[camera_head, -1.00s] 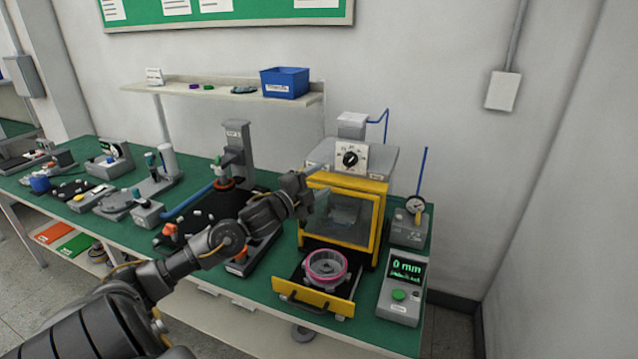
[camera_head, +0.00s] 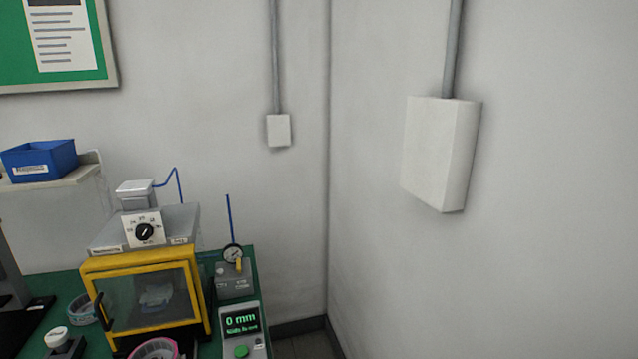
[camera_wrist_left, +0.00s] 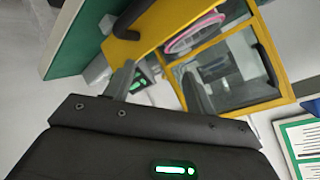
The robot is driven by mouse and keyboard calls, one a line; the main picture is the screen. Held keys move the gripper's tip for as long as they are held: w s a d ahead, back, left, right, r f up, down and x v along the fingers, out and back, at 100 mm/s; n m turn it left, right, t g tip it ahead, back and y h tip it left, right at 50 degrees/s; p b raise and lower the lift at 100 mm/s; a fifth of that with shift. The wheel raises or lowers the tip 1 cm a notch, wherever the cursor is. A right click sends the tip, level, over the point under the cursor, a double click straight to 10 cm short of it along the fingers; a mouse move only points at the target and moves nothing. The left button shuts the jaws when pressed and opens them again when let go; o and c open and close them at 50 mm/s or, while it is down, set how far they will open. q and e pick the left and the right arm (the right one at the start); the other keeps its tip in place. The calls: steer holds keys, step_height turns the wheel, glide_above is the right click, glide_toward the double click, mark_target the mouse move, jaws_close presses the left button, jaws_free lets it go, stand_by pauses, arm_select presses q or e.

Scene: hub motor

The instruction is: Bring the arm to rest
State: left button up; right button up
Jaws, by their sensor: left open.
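My left gripper (camera_wrist_left: 160,85) shows only in the left wrist view, with its two dark fingers apart and nothing seen between them. A pink-rimmed round part (camera_wrist_left: 194,33) sits by the drawer, apart from the fingers. In the head view the yellow-framed box (camera_head: 90,268) stands at lower left, and the pink-rimmed part (camera_head: 155,348) is cut off by the bottom edge. Neither arm shows in the head view. My right gripper is not in view.
A display unit reading 0 mm (camera_head: 242,322) and a dial gauge (camera_head: 233,254) stand right of the box on the green bench. A blue bin (camera_head: 40,160) sits on a shelf. A wall box (camera_head: 438,155) hangs on the right wall. The bench edge (camera_wrist_left: 88,30) shows in the wrist view.

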arm_select(q)
steer(key=s+d+f+n+g+h, duration=0.1)
steer(key=s+d+f+n+g, duration=0.2)
steer(key=s, duration=0.4)
steer(key=s+d+f+n+g, duration=0.1)
steer(key=s+d+f+g, duration=0.15)
steer(key=s+d, duration=0.35)
steer(key=s+d+f+n+g+h, duration=0.1)
steer(key=s+d+f+n+g, duration=0.2)
steer(key=s, duration=0.6)
step_height(320, 180, down, 28)
steer(key=s+r+m+g, duration=0.1)
steer(key=s+m, duration=0.1)
steer(key=s+a+f+g, duration=0.1)
steer(key=s+a+f, duration=0.1)
steer(key=s+f, duration=1.3)
steer(key=shift+s+y, duration=0.3)
steer(key=shift+s, duration=0.2)
